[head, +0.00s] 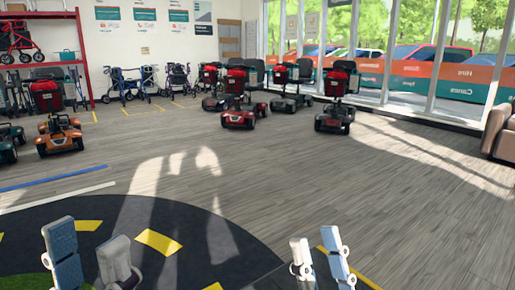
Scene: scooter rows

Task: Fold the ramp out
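My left gripper (87,245) is at the bottom left, its two grey-blue fingers pointing up and apart with nothing between them. My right gripper (316,248) is at the bottom, right of centre, its fingers also apart and empty. No other ramp is clear in view.
A dark round floor area (200,225) with yellow dashes lies in front. Red scooters (243,115) and an orange scooter (58,134) stand further back. Walkers (133,84) line the wall near a red shelf (84,60). A brown armchair (498,130) is at right. The middle wooden floor is clear.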

